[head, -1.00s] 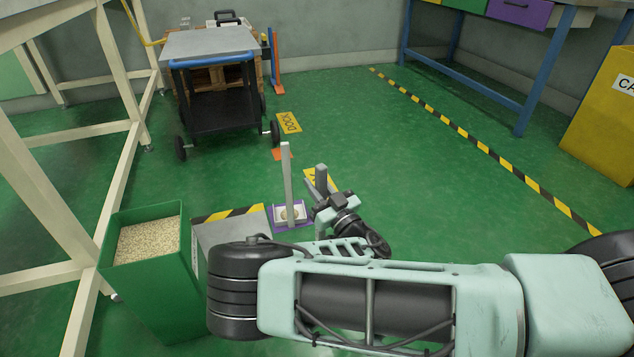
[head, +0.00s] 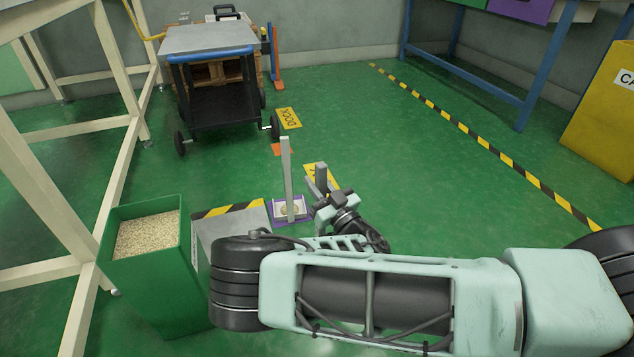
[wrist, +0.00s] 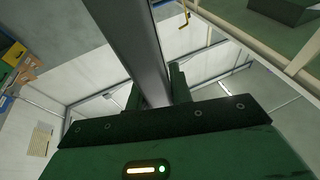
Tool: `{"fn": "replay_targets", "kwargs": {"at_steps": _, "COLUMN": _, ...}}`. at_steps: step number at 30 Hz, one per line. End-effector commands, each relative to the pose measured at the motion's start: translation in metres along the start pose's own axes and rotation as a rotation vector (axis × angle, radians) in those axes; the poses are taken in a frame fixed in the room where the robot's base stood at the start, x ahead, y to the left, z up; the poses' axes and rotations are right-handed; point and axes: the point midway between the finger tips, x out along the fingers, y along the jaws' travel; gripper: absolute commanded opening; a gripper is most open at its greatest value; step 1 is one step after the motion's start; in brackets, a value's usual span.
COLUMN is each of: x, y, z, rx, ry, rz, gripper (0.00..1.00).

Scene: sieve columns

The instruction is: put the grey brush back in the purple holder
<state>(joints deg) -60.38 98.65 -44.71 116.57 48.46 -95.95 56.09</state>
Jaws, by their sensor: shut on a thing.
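My gripper (head: 325,196) is low over the floor, just right of the purple holder (head: 275,221). It is shut on a grey bar-like handle, which I take for the grey brush (head: 321,174). In the wrist view the grey handle (wrist: 138,45) runs between the dark fingers towards the upper left. The brush's lower end is hidden. The purple holder is on the floor with a pale tray-like part on it and a tall grey post (head: 286,165) rising there. I cannot tell whether gripper and holder touch.
A green bin of pale grains (head: 145,235) stands at the left, beside a grey box with a striped edge (head: 228,213). A cart (head: 210,42) stands behind. A yellow floor sign (head: 318,178) lies behind my gripper. The green floor to the right is clear.

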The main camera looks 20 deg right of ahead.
Motion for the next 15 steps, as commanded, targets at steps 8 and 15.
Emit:
{"fn": "replay_targets", "kwargs": {"at_steps": 8, "x": -0.0015, "y": 0.0001, "z": 0.0054, "rx": 0.000, "ry": 0.001, "rz": 0.000, "gripper": 0.00}}
{"fn": "replay_targets", "kwargs": {"at_steps": 15, "x": -0.0013, "y": 0.0000, "z": 0.0047, "rx": 0.000, "ry": 0.000, "rz": 0.000, "gripper": 0.47}}
